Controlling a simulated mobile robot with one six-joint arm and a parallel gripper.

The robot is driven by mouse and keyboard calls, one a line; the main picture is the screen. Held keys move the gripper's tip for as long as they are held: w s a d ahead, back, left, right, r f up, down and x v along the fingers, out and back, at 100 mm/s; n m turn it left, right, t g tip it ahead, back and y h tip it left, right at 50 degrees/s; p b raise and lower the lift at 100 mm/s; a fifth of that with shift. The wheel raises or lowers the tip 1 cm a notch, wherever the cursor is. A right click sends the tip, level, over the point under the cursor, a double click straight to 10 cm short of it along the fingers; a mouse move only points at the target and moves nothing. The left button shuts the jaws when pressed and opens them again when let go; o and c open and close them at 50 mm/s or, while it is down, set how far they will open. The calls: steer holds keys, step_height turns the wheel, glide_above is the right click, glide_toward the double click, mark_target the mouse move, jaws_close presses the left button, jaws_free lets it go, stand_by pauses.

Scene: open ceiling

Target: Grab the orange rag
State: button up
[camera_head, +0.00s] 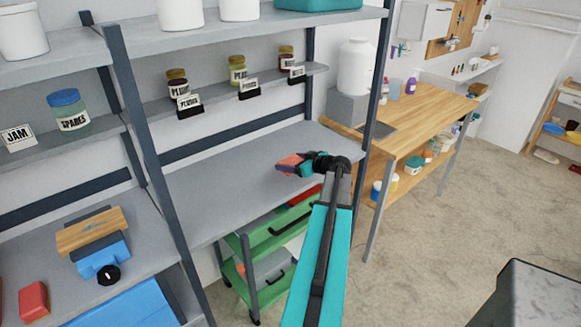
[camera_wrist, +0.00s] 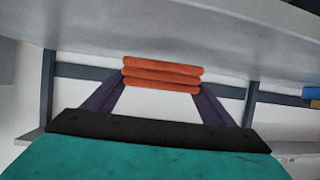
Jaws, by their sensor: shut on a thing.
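The orange rag (camera_wrist: 162,74) is a folded, ribbed stack between the two purple fingers of my gripper (camera_wrist: 161,86) in the wrist view. The fingers are shut on its left and right sides. In the head view my gripper (camera_head: 296,164) is in front of the middle grey shelf, with the orange rag (camera_head: 289,161) showing at its tip. The rag is small there and partly covered by the fingers. From this angle I cannot tell how far the rag is from the shelf surface.
The bare grey shelf (camera_head: 225,180) lies behind my gripper. A green cart (camera_head: 262,240) with a red item (camera_head: 305,195) stands below it. Labelled jars (camera_head: 178,85) stand on the shelf above. A wooden workbench (camera_head: 430,108) is to the right, and open floor (camera_head: 440,240) lies in front.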

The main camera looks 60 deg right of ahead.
steer(key=s+d+r+b, duration=0.1)
steer(key=s+b, duration=0.3)
steer(key=s, duration=1)
steer(key=shift+r, duration=0.15)
